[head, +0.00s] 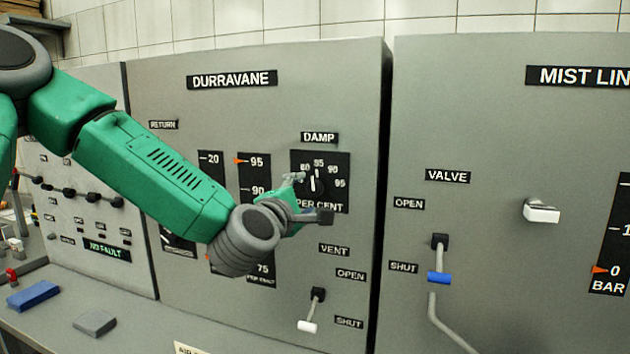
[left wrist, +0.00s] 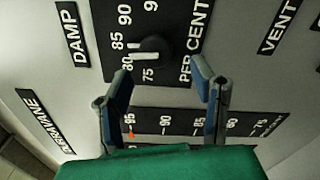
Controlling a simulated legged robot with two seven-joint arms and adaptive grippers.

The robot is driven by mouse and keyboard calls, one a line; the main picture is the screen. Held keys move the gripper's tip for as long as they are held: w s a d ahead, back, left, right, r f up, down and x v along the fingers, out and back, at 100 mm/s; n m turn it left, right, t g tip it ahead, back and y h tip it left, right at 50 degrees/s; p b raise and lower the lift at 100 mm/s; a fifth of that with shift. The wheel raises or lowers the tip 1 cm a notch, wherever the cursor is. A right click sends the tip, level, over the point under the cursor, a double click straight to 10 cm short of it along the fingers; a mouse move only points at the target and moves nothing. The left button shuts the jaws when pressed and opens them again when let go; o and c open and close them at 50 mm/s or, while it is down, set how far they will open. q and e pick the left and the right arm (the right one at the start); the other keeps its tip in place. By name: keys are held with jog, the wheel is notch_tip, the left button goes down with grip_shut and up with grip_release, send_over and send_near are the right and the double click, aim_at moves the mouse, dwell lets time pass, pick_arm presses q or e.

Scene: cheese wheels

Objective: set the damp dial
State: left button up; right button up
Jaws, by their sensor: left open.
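The damp dial is a black square plate with white numbers and a dark knob with a white pointer line (head: 314,183), under the DAMP label (head: 319,137) on the grey DURRAVANE panel. In the left wrist view the knob (left wrist: 152,51) shows beyond the fingertips. Its white line lies near the 80 mark. My left gripper (head: 305,197) is at the dial's lower part in the head view. In the left wrist view its two fingers (left wrist: 160,92) are spread with nothing between them, and the knob lies a little ahead. My right gripper is not in view.
A vent lever with a white handle (head: 307,327) sits below the dial. To the right, the MIST LINE panel has a valve lever with a blue handle (head: 438,278) and a white-ended knob (head: 541,211). A blue block (head: 33,296) and a grey block (head: 94,323) lie on the ledge.

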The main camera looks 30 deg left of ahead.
aim_at(313, 191)
pick_arm(q)
jog(key=w, duration=0.1)
jog(key=w+d, duration=0.2)
jog(key=w, duration=0.1)
jog(key=shift+w+d+r+p, duration=0.1)
jog(key=shift+d+r+p, duration=0.1)
jog(key=shift+r+p, duration=0.2)
jog(key=shift+c, duration=0.8)
jog(key=shift+a+f, duration=0.2)
jog(key=shift+a, duration=0.65)
grip_shut()
jog(key=shift+a+f, duration=0.15)
jog(key=shift+a, duration=0.2)
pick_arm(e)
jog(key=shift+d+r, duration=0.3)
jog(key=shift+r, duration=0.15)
